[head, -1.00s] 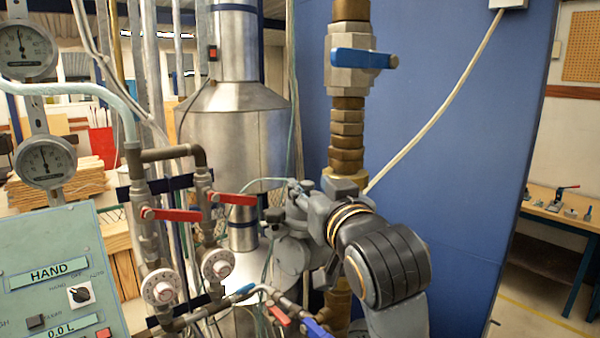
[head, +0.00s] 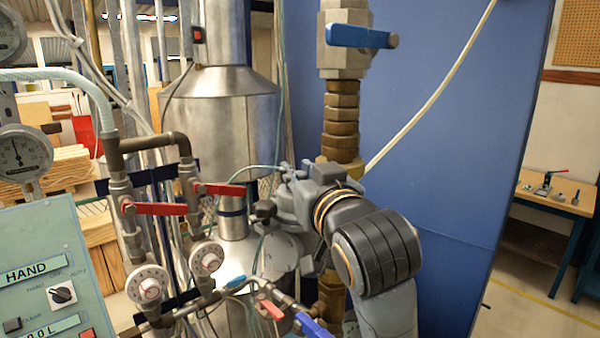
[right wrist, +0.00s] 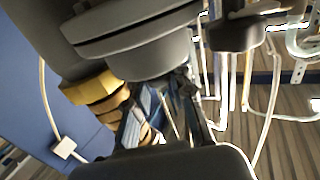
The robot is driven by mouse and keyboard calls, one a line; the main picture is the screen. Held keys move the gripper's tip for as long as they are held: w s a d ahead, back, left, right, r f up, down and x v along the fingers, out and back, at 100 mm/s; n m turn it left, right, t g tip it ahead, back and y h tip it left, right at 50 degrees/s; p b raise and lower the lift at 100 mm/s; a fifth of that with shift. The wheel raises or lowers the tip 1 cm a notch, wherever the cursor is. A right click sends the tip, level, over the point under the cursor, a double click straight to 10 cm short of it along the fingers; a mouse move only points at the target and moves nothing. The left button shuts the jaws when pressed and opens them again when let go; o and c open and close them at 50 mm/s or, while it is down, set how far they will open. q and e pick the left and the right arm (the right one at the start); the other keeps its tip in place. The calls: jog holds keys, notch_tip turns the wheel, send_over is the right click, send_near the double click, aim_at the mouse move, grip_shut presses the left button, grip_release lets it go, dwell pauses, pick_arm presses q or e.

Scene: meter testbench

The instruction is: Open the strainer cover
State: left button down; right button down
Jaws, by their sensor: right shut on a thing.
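The grey strainer (head: 281,252) sits beside the brass pipe, partly behind my right arm in the head view. Its cover looks like the thick, round grey disc in the right wrist view (right wrist: 150,55). A dark knob (right wrist: 234,34) juts out beside it. My right gripper (head: 290,178) is at the top of the strainer, shut on part of the cover. Its fingers (right wrist: 174,88) meet at the cover's edge in the right wrist view; the exact contact is dark and hard to make out. I cannot tell whether the cover is lifted. My left gripper is not in view.
The brass pipe (head: 341,115) with a blue-handled valve (head: 362,36) rises behind my right arm. Red-handled valves (head: 160,208) and dial fittings (head: 207,258) stand to the left. A green control panel (head: 45,245) is at lower left. A blue wall (head: 440,150) stands behind.

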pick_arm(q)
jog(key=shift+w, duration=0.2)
pick_arm(e)
jog(key=shift+w+a+r+g+h, duration=0.15)
jog(key=shift+w+r+g+h, duration=0.1)
jog(key=shift+r+g+h, duration=0.05)
jog(key=shift+w+a+r+n+g, duration=0.4)
jog(key=shift+w+n+g, duration=0.1)
jog(key=shift+g, duration=0.5)
jog(key=shift+w+a+r+n+g+h, duration=0.2)
jog(key=shift+w+a+n+g+h, duration=0.15)
jog(key=shift+w+g+h, duration=0.35)
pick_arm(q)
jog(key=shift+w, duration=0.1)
pick_arm(e)
jog(key=shift+w+a+g+h, duration=0.15)
jog(key=shift+w+a+g, duration=0.05)
jog(key=shift+g, duration=0.35)
jog(key=shift+w+a+g+h, duration=0.15)
jog(key=shift+a+g, duration=0.05)
jog(key=shift+g, duration=0.35)
jog(key=shift+f, duration=0.1)
